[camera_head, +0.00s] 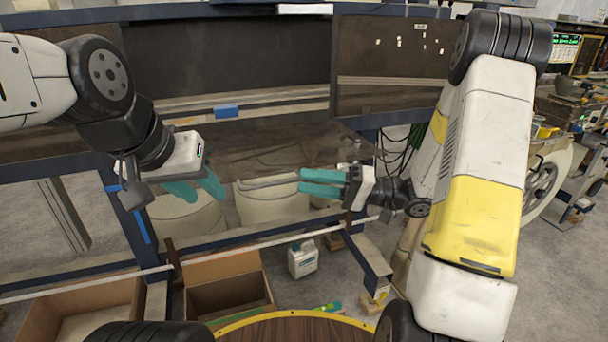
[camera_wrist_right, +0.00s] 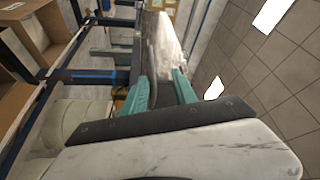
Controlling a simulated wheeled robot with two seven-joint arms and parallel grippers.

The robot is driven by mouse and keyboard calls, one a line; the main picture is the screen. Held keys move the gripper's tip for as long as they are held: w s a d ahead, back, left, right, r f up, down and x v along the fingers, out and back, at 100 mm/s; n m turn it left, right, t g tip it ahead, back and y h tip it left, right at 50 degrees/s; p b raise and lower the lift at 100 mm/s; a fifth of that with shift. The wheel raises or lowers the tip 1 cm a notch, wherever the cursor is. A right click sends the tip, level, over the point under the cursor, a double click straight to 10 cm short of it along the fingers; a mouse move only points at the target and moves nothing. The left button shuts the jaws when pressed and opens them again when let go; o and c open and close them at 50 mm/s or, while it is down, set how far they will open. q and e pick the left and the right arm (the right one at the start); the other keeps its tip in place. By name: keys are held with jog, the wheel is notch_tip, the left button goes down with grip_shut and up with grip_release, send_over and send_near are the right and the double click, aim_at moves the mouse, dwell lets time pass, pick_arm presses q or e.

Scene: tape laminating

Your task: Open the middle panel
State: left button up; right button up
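A dark brown panel-like surface (camera_head: 275,138) spans the middle of the frame, below the upright dark boards. I cannot tell whether it is open or shut. A thin grey bar (camera_head: 268,182) runs left from between the fingers of my right gripper (camera_head: 322,183). In the right wrist view, the teal fingers (camera_wrist_right: 162,92) are apart, with a grey bar (camera_wrist_right: 151,62) between them; firm contact is not clear. My left gripper (camera_head: 197,189) is open and empty, in front of the lower frame at left.
Pale round bins (camera_head: 270,204) stand behind the lower frame. An open cardboard box (camera_head: 228,290) and a white jug (camera_head: 303,259) are on the floor below. A blue block (camera_head: 226,112) sits on the ledge. A round wooden top (camera_head: 295,330) is nearest me.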

jog(key=d+f, duration=0.2)
jog(key=d, duration=0.5)
jog(key=shift+w+d+f, duration=0.15)
jog(key=shift+d+f, duration=0.1)
jog(key=shift+d, duration=0.05)
dwell(0.7)
jog(key=s+a+r+n+g+h, duration=0.1)
jog(key=s+a+r+g+h, duration=0.1)
jog(key=s+h, duration=0.35)
jog(key=s+a+r+g+h, duration=0.2)
jog(key=s+a+h, duration=0.1)
jog(key=s+h, duration=0.3)
jog(key=s+d+r+m+t+h, duration=0.2)
jog(key=d+r+t+h, duration=0.3)
jog(key=t, duration=0.3)
jog(key=shift+s+d+r+m+h, duration=0.35)
jog(key=shift+d+r+m, duration=0.15)
jog(key=shift+d+r, duration=0.25)
